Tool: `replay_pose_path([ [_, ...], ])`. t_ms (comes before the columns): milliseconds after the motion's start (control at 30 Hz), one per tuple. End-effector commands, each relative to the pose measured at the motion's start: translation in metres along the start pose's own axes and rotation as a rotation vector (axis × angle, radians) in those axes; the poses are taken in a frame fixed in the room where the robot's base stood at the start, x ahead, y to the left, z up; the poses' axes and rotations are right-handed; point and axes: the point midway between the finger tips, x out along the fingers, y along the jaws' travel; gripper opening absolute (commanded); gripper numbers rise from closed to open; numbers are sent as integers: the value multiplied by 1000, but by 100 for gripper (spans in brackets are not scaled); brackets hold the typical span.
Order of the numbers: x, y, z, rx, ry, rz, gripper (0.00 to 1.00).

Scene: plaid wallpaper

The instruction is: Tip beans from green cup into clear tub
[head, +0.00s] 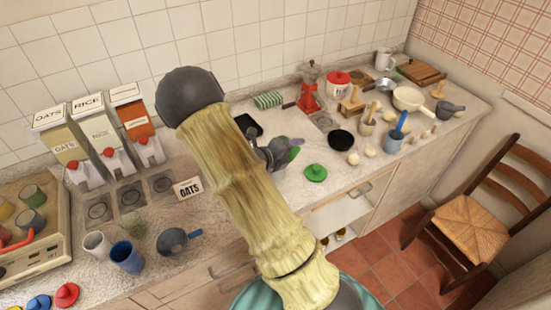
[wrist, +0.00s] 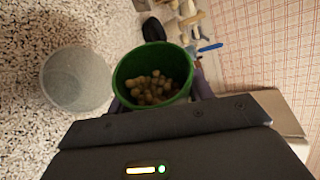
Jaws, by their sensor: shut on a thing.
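The green cup (wrist: 128,72) is held in my gripper (wrist: 160,92), with its open mouth towards the wrist camera. Pale brown beans (wrist: 152,88) lie inside it. The clear tub (wrist: 75,78) stands on the speckled counter to the left of the cup in the wrist view, a small gap apart in the picture, and looks empty. In the head view my gripper (head: 277,152) is over the counter, shut on the cup (head: 294,154), which is mostly hidden by the gripper. I cannot make out the tub there; my arm covers part of the counter.
A green lid (head: 315,172) and a black round dish (head: 341,139) lie right of my gripper. Dispensers (head: 103,135) and cups (head: 126,257) stand left. A wooden chair (head: 475,215) is beyond the counter's front edge.

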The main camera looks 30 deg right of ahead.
Motion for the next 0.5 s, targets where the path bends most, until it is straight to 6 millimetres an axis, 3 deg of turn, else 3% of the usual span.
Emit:
replay_pose_path([
  [500, -3, 0, 3, -66, 12, -25, 26],
])
